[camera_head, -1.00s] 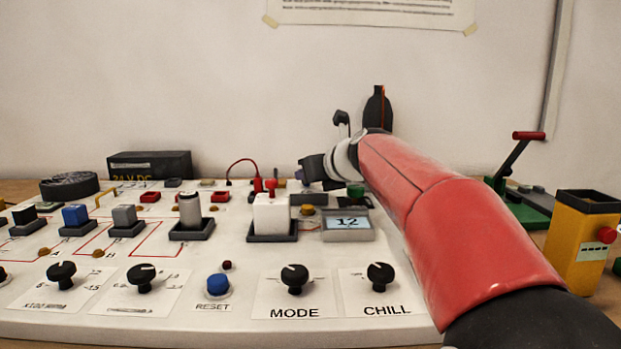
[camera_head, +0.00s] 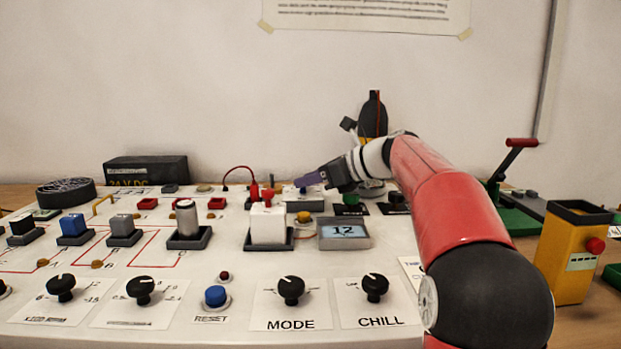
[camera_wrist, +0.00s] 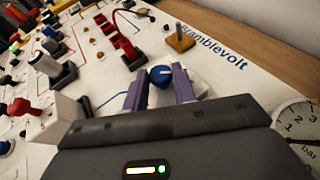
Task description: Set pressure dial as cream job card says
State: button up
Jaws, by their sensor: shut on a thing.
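My gripper (camera_wrist: 160,84) has its two purple fingers on either side of a blue knob (camera_wrist: 160,76) with a pale pointer line, and is shut on it. In the head view my gripper (camera_head: 308,181) is at the back of the panel, where the knob is mostly hidden by the fingers. A round gauge (camera_wrist: 303,130) marked in bar is cut off at the right of the wrist view, its needle not clear. A pale paper (camera_head: 370,14) is taped to the wall, its text cut off and too small to read. I cannot tell whether it is the job card.
The white panel (camera_head: 120,262) holds MODE (camera_head: 291,290) and CHILL (camera_head: 375,287) knobs, a blue RESET button (camera_head: 215,296) and several switches. A display (camera_head: 344,232) reads 12. A yellow box (camera_head: 573,255) stands right of my arm. A small brass post (camera_wrist: 180,40) stands beyond the knob.

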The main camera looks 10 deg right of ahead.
jog(key=shift+f, duration=0.1)
jog(key=o, duration=0.9)
jog(key=shift+o, duration=0.2)
jog(key=shift+d, duration=0.1)
jog(key=v, duration=0.7)
jog(key=shift+s+d, duration=0.2)
jog(key=shift+s, duration=0.05)
